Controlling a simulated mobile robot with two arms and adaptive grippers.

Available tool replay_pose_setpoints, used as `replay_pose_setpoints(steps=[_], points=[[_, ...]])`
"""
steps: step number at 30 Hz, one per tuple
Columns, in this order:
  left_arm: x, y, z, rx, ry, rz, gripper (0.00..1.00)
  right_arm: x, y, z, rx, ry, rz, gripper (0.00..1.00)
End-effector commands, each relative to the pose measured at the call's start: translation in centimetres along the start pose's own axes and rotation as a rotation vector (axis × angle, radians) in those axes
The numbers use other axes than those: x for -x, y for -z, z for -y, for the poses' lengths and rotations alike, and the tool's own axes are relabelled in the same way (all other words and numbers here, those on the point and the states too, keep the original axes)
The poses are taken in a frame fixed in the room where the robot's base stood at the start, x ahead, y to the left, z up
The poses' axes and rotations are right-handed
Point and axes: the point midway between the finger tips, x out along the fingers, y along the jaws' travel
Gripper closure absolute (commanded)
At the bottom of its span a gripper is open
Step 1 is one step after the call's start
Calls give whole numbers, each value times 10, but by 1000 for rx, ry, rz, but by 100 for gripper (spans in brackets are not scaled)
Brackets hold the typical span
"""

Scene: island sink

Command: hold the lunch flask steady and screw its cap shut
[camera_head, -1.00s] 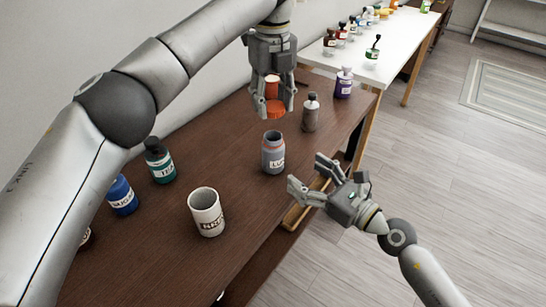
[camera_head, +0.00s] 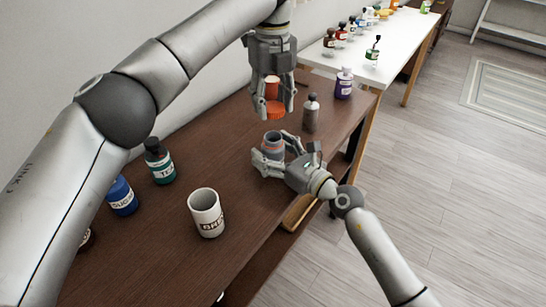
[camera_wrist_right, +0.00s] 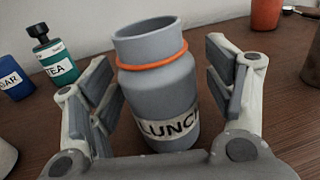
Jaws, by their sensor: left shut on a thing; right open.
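The lunch flask (camera_head: 273,141) is grey with an open top and an orange ring, and stands upright on the brown table. In the right wrist view the flask (camera_wrist_right: 158,85) shows its "LUNCH" label. My right gripper (camera_head: 268,152) is open, with its fingers on either side of the flask; they appear apart from it in the wrist view (camera_wrist_right: 165,95). My left gripper (camera_head: 274,108) is above the flask, pointing down and shut on the orange cap (camera_head: 274,110). The cap is clear of the flask's mouth.
A white mug (camera_head: 206,213), a teal tea bottle (camera_head: 160,162) and a blue sugar jar (camera_head: 122,196) stand to the left. A grey bottle (camera_head: 311,113) and a purple bottle (camera_head: 343,84) stand behind right. A white table (camera_head: 400,50) with several bottles is farther back.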

Motion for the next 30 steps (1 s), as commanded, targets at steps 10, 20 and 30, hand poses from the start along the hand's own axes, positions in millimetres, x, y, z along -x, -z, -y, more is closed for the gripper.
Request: replay_pose_setpoints(steps=[10, 20, 30], points=[[0, 0, 0, 0, 0, 0, 66, 0, 0, 0, 0, 0, 0, 35], [0, 0, 0, 0, 0, 0, 66, 0, 0, 0, 0, 0, 0, 78], [-20, 0, 0, 0, 0, -4, 66, 0, 0, 0, 0, 0, -1, 94]])
